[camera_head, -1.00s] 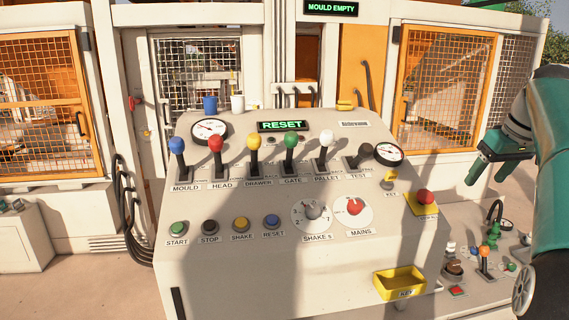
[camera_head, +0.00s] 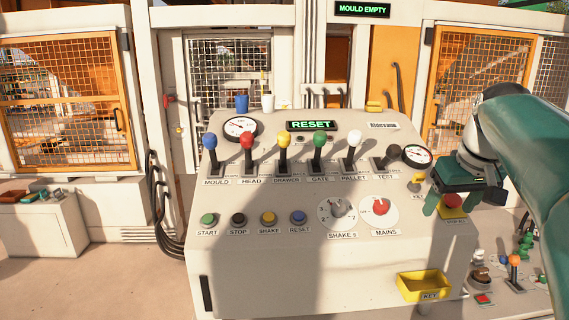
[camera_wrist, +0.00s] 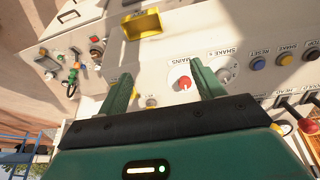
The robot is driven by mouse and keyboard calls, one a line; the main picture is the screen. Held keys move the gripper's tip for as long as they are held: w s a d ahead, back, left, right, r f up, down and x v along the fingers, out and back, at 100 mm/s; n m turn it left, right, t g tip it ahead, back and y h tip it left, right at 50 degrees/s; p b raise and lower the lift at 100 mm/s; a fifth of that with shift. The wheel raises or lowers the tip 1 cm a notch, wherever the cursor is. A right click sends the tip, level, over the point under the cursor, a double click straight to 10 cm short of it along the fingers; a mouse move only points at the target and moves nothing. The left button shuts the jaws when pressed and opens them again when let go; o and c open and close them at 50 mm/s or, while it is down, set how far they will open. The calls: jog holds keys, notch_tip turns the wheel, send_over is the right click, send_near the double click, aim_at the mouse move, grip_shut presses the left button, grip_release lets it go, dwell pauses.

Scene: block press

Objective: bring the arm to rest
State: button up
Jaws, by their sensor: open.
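My gripper (camera_head: 452,205) is green and open, at the right side of the control console (camera_head: 300,265) in the head view. Its fingers reach down around the red emergency button (camera_head: 453,199) on its yellow plate, partly covering it; I cannot tell whether they touch. In the wrist view my gripper (camera_wrist: 160,85) shows two spread green fingers with nothing held between them. The red MAINS knob (camera_wrist: 183,83) shows beside one finger there.
The console carries several coloured levers (camera_head: 283,145), a row of buttons (camera_head: 238,219) and a yellow KEY tray (camera_head: 424,285). Displays read RESET (camera_head: 311,125) and MOULD EMPTY (camera_head: 362,9). A lower panel (camera_head: 490,285) with small controls stands at right. Mesh gates (camera_head: 70,100) stand behind.

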jog(key=s+a+f+t, duration=0.1)
jog(key=s+a+f, duration=1.6)
jog(key=a+f, duration=0.1)
jog(key=shift+s+a+f, duration=0.2)
jog(key=shift+s+f, duration=0.05)
dwell(2.6)
